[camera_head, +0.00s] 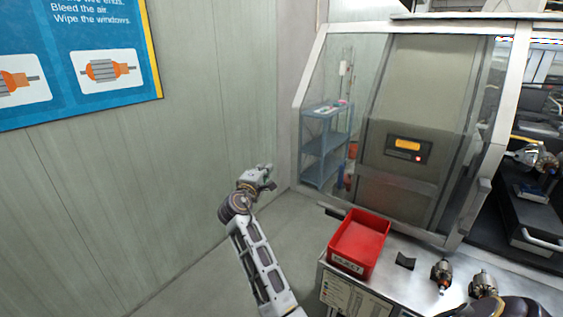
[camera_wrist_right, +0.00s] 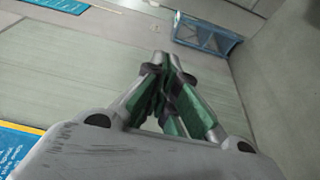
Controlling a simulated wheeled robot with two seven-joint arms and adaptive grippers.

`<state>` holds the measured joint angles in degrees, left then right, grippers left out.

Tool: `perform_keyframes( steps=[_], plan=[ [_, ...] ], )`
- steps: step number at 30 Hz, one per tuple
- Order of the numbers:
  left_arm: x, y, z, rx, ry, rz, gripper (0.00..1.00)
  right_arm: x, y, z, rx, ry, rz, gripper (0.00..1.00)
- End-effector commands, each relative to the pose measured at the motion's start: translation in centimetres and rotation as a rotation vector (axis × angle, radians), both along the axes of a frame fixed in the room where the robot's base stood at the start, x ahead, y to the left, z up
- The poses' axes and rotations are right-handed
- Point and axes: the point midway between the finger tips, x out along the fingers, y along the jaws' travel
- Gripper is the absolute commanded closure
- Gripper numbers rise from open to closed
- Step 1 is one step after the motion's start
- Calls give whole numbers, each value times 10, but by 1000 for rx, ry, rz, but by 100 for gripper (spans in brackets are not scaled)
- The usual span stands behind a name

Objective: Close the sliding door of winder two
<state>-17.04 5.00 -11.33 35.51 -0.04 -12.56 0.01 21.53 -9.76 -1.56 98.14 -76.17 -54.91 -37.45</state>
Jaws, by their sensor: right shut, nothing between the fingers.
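A glazed, light-framed panel (camera_head: 513,105) stands behind the bench, with a vertical bar handle (camera_head: 474,208) on its right edge. To its right, dark machine parts and a bright armature-like part (camera_head: 533,156) show. I see no label that tells which winder this is. My right gripper (camera_head: 264,178) is in front of the plain wall, left of the panel and apart from it. In the right wrist view its fingers (camera_wrist_right: 163,75) are together with nothing between them. My left gripper is not in view.
A red reject bin (camera_head: 361,236) stands on the bench's left end, beside a small black block (camera_head: 405,260) and two armatures (camera_head: 441,272). A blue shelf (camera_head: 322,150) shows through the glass. A blue poster (camera_head: 75,60) hangs on the left wall. Floor left of the bench is clear.

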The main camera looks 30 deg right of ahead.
Motion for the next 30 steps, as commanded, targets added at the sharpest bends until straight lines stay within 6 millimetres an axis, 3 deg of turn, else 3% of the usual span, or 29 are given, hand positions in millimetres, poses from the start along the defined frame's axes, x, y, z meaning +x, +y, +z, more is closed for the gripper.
perform_keyframes(
  steps=[14,30],
  plan=[
    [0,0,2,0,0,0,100,5,-5,0,1,1,1,100],
    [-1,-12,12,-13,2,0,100,43,-46,1,1,0,2,100]
  ],
)
